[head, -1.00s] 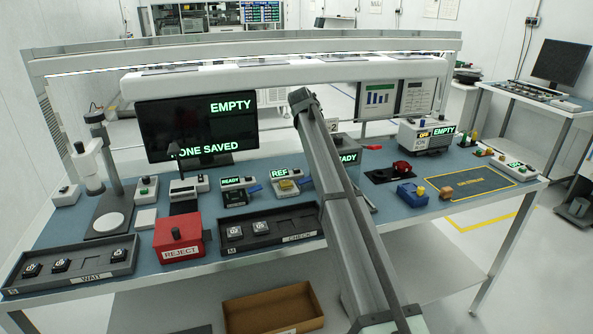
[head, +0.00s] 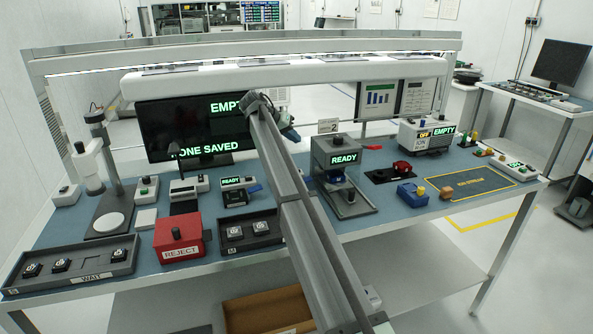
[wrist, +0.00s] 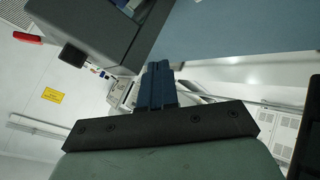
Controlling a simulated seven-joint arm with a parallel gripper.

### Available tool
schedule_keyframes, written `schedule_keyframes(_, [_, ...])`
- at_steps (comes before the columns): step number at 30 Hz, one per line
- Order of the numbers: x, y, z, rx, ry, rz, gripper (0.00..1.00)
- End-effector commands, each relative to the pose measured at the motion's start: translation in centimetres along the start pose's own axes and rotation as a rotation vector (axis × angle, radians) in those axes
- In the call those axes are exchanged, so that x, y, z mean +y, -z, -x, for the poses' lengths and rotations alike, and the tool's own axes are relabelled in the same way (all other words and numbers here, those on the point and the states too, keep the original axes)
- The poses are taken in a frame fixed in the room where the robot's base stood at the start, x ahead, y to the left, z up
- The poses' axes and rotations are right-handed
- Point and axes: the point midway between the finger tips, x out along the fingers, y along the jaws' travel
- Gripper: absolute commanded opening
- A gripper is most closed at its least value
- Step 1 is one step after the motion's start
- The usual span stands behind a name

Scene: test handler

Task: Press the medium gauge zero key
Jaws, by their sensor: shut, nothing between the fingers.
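Several gauge-like units stand on the blue bench; I cannot read which is the medium gauge, and no zero key is clearly legible. One small unit with a READY display (head: 233,192) stands left of my arm. A taller grey unit with a READY display (head: 343,160) stands right of it. The REF unit is hidden behind my arm. My gripper (head: 293,134) is partly hidden, above the back of the bench between these units. In the wrist view my gripper (wrist: 157,66) has its blue fingers together and empty, touching nothing visible; a dark grey housing (wrist: 85,25) is close by.
A red REJECT box (head: 178,236), a WAIT tray (head: 105,270) and a partly hidden tray with parts (head: 232,247) line the front left. A monitor (head: 150,125) stands behind. A white light bar (head: 200,78) spans above.

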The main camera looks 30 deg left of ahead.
Motion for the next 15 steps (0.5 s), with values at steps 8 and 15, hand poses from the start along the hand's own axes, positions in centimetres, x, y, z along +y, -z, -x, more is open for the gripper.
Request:
schedule_keyframes(8, [-0.09, -0.07, -0.12, 0.001, 0.002, 0.002, 0.0])
schedule_keyframes(15, [-0.67, -0.68, -0.93, 0.001, 0.002, 0.002, 0.0])
